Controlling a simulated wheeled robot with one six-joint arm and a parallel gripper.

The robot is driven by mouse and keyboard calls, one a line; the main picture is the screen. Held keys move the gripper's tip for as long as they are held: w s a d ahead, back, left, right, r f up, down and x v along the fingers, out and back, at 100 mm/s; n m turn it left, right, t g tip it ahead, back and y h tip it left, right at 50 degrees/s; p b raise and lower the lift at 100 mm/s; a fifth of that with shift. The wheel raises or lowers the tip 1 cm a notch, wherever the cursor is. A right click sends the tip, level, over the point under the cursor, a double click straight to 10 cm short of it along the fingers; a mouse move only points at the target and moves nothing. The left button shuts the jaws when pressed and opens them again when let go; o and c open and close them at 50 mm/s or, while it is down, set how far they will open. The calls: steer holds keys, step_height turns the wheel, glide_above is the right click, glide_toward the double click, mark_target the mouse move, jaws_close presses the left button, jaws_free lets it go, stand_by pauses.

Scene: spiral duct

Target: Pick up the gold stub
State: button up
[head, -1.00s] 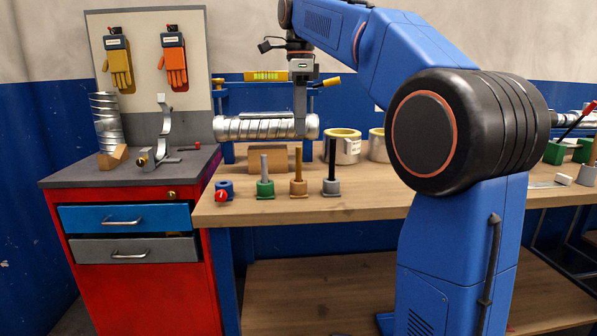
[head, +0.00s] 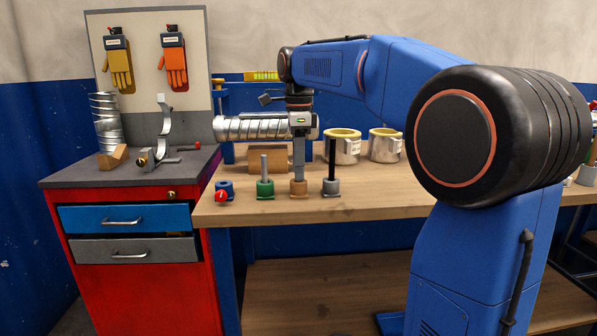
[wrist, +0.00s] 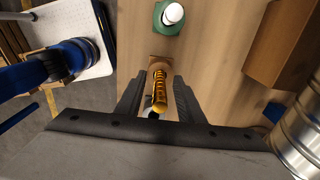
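The gold stub (wrist: 159,88) stands on its brown base on the bench. In the wrist view it lies between my two gripper fingers (wrist: 158,100), with visible gaps at its sides. In the head view my gripper (head: 299,174) points down right over the stub's base (head: 298,189) and hides the stub's shaft. The fingers look open and do not visibly press on the stub.
A green stub (head: 265,180) and a dark stub (head: 331,172) stand close on either side. A wooden block (head: 268,159) and the spiral duct (head: 250,128) are behind.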

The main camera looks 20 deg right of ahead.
steer(key=shift+f, duration=0.25)
jaws_close()
